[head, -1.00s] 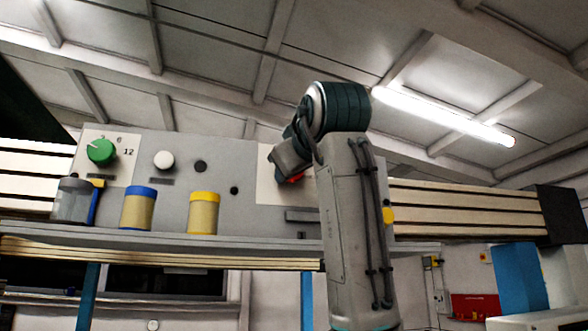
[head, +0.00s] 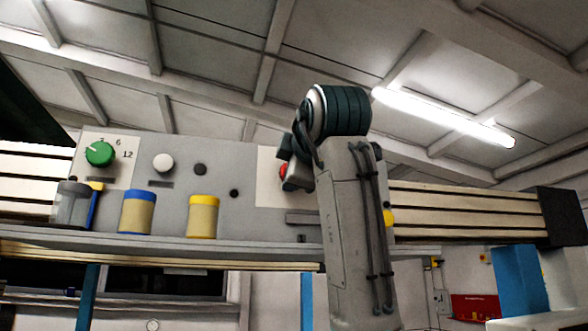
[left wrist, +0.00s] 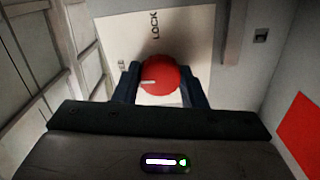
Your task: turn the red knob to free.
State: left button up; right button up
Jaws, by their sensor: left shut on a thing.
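The red knob (head: 283,170) shows as a small red patch on the panel's white plate in the head view, mostly hidden behind my left arm and gripper (head: 291,172). In the left wrist view the knob (left wrist: 160,72) is round, with a short white pointer mark toward the left of the picture. My left gripper (left wrist: 160,88) has one finger on each side of the knob and is shut on it. The word LOCK (left wrist: 155,25) reads sideways above the knob. A small dark mark lies to its left, too small to read. My right gripper is in neither view.
The grey panel also carries a green knob (head: 99,153), a white knob (head: 163,161) and dark round buttons. Below, a shelf (head: 200,240) holds a grey container (head: 71,208), a blue-topped jar (head: 137,212) and a yellow-topped jar (head: 203,216).

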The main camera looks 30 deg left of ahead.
pick_arm(q)
jog(key=shift+n, duration=0.3)
dwell(0.4)
jog(key=o, duration=1)
jog(key=shift+w, duration=0.1)
jog(key=b+v, duration=0.5)
jog(key=v, duration=0.5)
jog(key=shift+s+d, duration=0.25)
